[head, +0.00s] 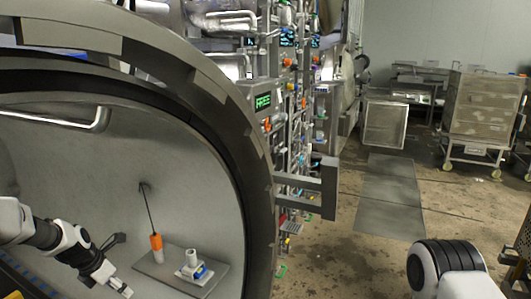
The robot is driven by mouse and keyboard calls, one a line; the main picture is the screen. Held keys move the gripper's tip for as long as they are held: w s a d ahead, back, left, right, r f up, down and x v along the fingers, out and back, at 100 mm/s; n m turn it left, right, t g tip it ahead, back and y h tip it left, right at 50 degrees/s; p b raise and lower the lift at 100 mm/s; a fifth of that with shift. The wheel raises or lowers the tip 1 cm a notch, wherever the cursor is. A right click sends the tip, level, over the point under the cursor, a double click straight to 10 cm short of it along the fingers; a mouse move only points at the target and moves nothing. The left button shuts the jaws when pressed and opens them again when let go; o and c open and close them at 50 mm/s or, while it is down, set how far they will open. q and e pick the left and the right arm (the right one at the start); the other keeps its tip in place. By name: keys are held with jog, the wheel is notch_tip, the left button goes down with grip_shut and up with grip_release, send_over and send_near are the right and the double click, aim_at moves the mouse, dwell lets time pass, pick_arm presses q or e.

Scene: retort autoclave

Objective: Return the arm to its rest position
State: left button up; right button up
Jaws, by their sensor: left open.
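My left arm reaches in from the left edge at the lower left, in front of the pale inner face of the round autoclave door or opening (192,170). My left gripper (122,265) is open, with nothing seen between its fingers. It is left of an orange-handled thin rod (156,242) and a grey plate (160,276), apparently apart from both. A white and blue fitting (192,268) stands on the plate. Part of my right arm shows at the lower right; its gripper is out of view.
The thick metal rim (215,95) curves around the left side. A grey bracket (328,188) juts out to its right. Dense pipes and valves stand behind, with a green-lit display (263,101). A wheeled metal cart (483,108) stands at the back right. The middle floor is open.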

pick_arm(q)
jog(key=s+d+f+m+g, duration=0.2)
jog(key=s+d+f+m, duration=0.15)
jog(key=s+f, duration=0.35)
jog(key=s+d+f+m+g+y, duration=0.1)
jog(key=s+d+f+m+g, duration=0.1)
jog(key=s+d+f, duration=0.55)
jog(key=s+d+f+m+g, duration=0.1)
jog(key=s+d+f+m, duration=0.2)
jog(key=s, duration=0.7)
jog(key=s+d+m+t+y, duration=0.1)
jog(key=s+d+m, duration=0.1)
jog(key=s+m, duration=1.3)
jog(key=m, duration=0.6)
jog(key=shift+d+m+t, duration=0.35)
jog(key=shift+d+t, duration=0.05)
